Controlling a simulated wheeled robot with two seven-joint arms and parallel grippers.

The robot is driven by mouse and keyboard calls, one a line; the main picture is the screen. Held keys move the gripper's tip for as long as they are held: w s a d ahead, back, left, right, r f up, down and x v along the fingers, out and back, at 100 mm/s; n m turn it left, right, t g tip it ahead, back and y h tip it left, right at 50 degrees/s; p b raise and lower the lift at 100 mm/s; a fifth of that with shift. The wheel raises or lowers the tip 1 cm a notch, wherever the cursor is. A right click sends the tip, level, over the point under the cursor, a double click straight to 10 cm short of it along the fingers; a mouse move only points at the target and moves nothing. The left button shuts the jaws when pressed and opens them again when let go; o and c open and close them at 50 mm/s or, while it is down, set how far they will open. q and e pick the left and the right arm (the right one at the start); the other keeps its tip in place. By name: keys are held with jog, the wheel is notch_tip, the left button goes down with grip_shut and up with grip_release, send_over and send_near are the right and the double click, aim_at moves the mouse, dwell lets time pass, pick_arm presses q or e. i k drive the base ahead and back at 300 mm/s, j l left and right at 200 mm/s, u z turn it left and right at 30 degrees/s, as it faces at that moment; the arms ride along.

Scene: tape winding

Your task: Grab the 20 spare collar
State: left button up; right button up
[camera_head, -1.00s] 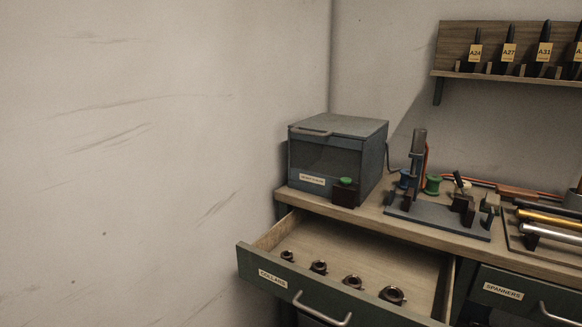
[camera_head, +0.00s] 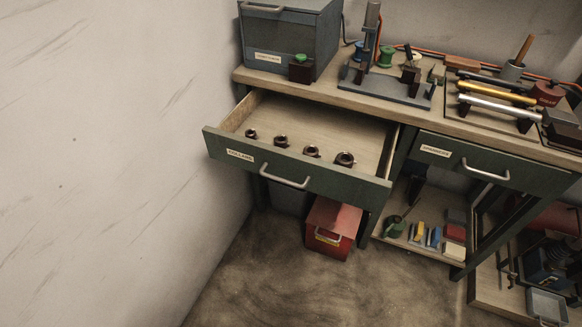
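The drawer labelled as collars (camera_head: 297,179) is pulled open below the left end of the workbench. Inside it, several dark ring-shaped collars stand in a row near the front: the leftmost, smallest collar (camera_head: 251,134), a second collar (camera_head: 281,141), a third collar (camera_head: 311,151) and the rightmost, largest collar (camera_head: 345,159). No size marks are readable on them, so I cannot tell which is the 20. Neither of my grippers is in view.
The spanners drawer (camera_head: 487,165) at right is shut. A red box (camera_head: 332,227) stands on the floor below. The floor (camera_head: 300,285) in front is clear.

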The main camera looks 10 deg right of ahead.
aim_at(251, 133)
jog(key=z, duration=2.55)
jog(key=j+u, duration=0.3)
jog(key=u, duration=0.2)
jog(key=i+j+u, duration=0.15)
jog(key=u, duration=0.3)
jog(key=i+j+u, duration=0.15)
jog(key=j+u, duration=0.15)
jog(key=u, duration=0.2)
jog(key=i+j+u, duration=0.15)
jog(key=u, duration=0.3)
